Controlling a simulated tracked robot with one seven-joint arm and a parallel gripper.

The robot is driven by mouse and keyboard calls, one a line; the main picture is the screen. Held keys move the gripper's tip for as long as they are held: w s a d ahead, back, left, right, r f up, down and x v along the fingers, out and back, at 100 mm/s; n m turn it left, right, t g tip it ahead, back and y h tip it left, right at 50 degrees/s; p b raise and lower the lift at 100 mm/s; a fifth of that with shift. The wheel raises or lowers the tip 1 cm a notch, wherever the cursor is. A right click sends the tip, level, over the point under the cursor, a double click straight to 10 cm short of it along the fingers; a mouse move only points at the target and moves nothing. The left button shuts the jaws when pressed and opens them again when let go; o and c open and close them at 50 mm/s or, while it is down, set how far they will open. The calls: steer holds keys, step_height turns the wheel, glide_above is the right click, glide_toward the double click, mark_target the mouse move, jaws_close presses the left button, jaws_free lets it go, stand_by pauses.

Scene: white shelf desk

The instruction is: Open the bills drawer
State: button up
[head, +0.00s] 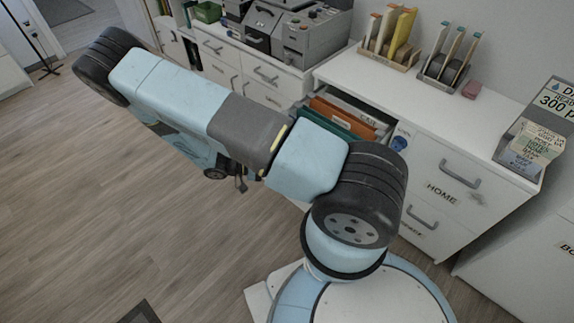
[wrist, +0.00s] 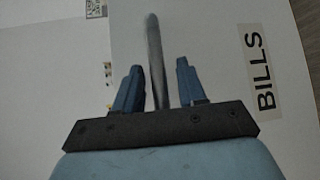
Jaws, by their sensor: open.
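In the wrist view, a white drawer front (wrist: 215,45) carries a label reading BILLS (wrist: 263,70), turned on its side. A grey bar handle (wrist: 153,40) runs up the picture to the left of the label. My gripper (wrist: 159,65) is open, with one blue finger on each side of the handle's lower part. Gaps show between the fingers and the bar, and I cannot tell contact or depth. The lower end of the handle is hidden behind the gripper's dark palm. In the head view my gripper is not clearly seen, and I cannot pick out the BILLS label.
In the head view, a drawer with hanging folders (head: 350,114) stands open beside my arm. A drawer labelled HOME (head: 427,174) is closed. Grey boxes (head: 312,37), file holders (head: 388,52) and a paper stack (head: 533,142) stand on the desk.

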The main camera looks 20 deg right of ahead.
steer(key=v, duration=1.3)
steer(key=shift+a, duration=0.2)
steer(key=shift+w, duration=0.15)
steer(key=d+r+t+y, duration=0.1)
steer(key=d+r+y, duration=0.35)
steer(key=r, duration=1.15)
steer(key=d+r+t+y, duration=0.15)
steer(key=r+y, duration=0.55)
steer(key=r, duration=0.9)
steer(key=s+d+r+n+t+y, duration=0.1)
steer(key=s+d+r+t, duration=0.2)
steer(key=s+r, duration=0.5)
steer(key=s+d+r+n+t+y, duration=0.2)
steer(key=s+r+t, duration=0.4)
steer(key=s+r, duration=0.3)
steer(key=shift+s+d+r, duration=0.2)
steer(key=shift+d+r, duration=0.3)
steer(key=shift+d, duration=0.25)
